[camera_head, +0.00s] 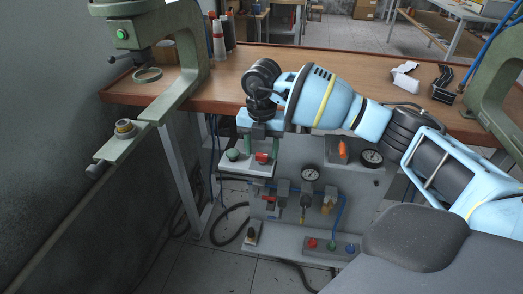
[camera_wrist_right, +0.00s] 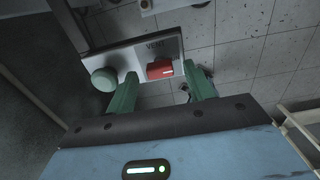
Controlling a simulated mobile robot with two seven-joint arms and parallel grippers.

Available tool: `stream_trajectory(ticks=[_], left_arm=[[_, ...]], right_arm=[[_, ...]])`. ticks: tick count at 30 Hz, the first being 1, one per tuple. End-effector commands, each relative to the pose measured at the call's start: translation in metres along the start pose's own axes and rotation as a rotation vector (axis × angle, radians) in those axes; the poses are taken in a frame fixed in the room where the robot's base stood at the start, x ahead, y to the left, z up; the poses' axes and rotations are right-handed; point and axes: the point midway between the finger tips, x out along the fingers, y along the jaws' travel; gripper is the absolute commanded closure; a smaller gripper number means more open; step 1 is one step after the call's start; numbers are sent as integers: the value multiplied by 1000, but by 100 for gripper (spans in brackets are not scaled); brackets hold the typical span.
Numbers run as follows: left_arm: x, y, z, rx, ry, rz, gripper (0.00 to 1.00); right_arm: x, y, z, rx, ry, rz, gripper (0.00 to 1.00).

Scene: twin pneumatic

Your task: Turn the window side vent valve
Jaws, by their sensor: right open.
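The vent valve's red knob (camera_head: 263,157) sits on a small pale plate (camera_head: 247,169) at the upper left of the grey pneumatic panel (camera_head: 310,160), just below the table edge. In the right wrist view the red knob (camera_wrist_right: 160,69) is under a "VENT" label, beside a round green knob (camera_wrist_right: 104,79). My right gripper (camera_head: 261,150) is open and points down at the plate. In the right wrist view its two green fingers (camera_wrist_right: 162,76) stand either side of the red knob, with gaps visible. I cannot tell how far the tips are from the plate. My left gripper is not in view.
The wooden table (camera_head: 225,85) and a green press (camera_head: 182,55) are close by.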

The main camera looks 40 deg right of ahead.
Motion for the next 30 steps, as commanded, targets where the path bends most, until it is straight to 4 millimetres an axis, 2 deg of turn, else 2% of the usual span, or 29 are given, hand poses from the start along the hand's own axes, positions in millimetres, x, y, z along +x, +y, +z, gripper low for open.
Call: stream_trajectory(ticks=[4,12,22,30], left_arm=[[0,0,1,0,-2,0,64],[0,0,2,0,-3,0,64],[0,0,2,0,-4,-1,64],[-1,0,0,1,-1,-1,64]], right_arm=[[8,0,0,0,0,-1,47],[9,0,0,-1,0,0,47],[9,0,0,-1,0,0,90],[8,0,0,-24,0,0,92]])
